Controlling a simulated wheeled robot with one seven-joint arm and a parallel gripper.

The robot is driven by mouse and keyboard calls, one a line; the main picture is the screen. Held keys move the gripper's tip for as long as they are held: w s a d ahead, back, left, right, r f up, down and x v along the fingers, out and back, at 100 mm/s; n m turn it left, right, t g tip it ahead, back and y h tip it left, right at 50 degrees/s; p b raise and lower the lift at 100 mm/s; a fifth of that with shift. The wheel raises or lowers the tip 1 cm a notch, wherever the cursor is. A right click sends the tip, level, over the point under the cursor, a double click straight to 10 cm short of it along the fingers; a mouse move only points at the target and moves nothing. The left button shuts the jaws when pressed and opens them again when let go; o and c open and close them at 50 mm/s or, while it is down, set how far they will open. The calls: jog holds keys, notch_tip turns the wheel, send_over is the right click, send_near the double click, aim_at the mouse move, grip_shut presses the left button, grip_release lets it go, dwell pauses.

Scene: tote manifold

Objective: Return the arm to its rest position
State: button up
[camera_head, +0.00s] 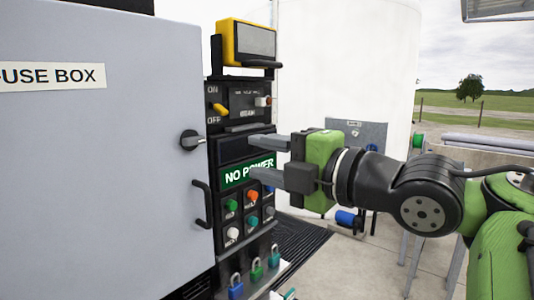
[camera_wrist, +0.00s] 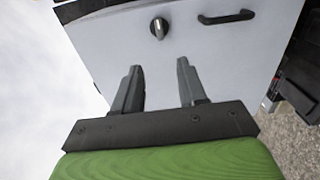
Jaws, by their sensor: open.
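My gripper (camera_head: 262,158) is open and empty. In the head view its two fingers point left, in front of the control panel, close to the "NO POWER" sign (camera_head: 248,173). I cannot tell whether the fingers touch the panel. My green and black arm reaches in from the right. In the wrist view the two fingers of my gripper (camera_wrist: 158,88) are spread apart in front of a pale grey cabinet door, with nothing between them.
The fuse box (camera_head: 130,170) stands at left with a dark knob (camera_head: 190,140) and handle (camera_head: 201,203). The panel has coloured buttons (camera_head: 232,205) and a yellow switch (camera_head: 219,109). Padlocks (camera_head: 257,269) hang below. A white tank (camera_head: 345,60) stands behind. Floor at lower right is open.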

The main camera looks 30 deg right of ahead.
jog(key=s+a+f+m+g+h, duration=0.1)
jog(key=a+f+m+g+h, duration=0.15)
jog(key=f+m, duration=0.5)
jog(key=s+a+f+m+g+h, duration=0.1)
jog(key=a+f+m+g, duration=0.15)
jog(key=f+m, duration=0.45)
jog(key=s+f+m+g+h, duration=0.1)
jog(key=s+f+m+g, duration=0.2)
jog(key=s+f, duration=0.3)
jog(key=s+f+m+g+h, duration=0.2)
jog(key=s+f+m, duration=0.3)
jog(key=f, duration=0.8)
jog(key=shift+s+a+f+g, duration=0.2)
jog(key=shift+s+a+g, duration=0.3)
jog(key=shift+s, duration=0.5)
jog(key=shift+d+h, duration=0.1)
jog(key=shift+h, duration=0.15)
